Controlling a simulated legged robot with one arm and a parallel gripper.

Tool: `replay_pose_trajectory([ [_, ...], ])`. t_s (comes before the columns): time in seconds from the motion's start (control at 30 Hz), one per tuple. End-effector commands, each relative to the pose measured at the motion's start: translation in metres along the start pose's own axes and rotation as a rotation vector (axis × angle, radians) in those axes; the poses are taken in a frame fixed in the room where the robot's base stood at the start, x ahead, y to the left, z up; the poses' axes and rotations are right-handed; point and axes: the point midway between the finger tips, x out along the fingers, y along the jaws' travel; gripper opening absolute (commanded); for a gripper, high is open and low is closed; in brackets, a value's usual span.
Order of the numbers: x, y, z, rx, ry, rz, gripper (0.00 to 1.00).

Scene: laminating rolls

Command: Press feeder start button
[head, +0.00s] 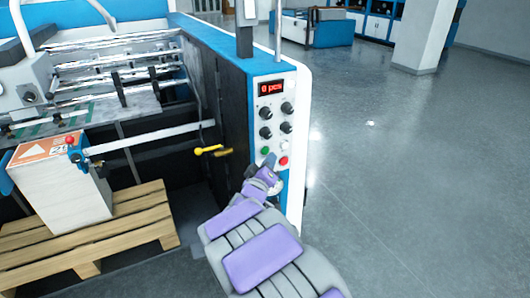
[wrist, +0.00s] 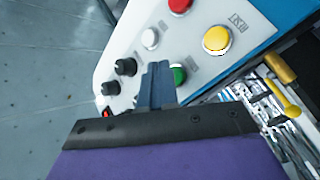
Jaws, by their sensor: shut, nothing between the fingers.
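A white control panel (head: 275,105) on the side of the machine carries the buttons. A green button (head: 265,150) sits low on it, and it also shows in the wrist view (wrist: 179,74). My gripper (head: 269,160) is shut and empty in front of the panel's lower part. In the wrist view its shut fingers (wrist: 157,68) lie just left of the green button and cover part of it. I cannot tell whether they touch the button or panel. A white button (wrist: 149,38), a red button (wrist: 179,5) and a larger yellow button (wrist: 216,39) are nearby. No legible label names the feeder start button.
Black knobs (head: 288,108) and a red display (head: 271,87) reading "0 pcs" are above the buttons. A yellow handle (head: 208,149) sticks out left of the panel. A paper stack (head: 65,190) stands on a wooden pallet (head: 150,215). The floor at right is clear.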

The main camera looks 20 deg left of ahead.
Motion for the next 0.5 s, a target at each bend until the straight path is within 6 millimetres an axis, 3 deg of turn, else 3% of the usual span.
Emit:
replay_pose_trajectory([
  [0.5, 0.0043, -0.0005, -0.0053, 0.000, -0.001, -0.001, 0.00],
])
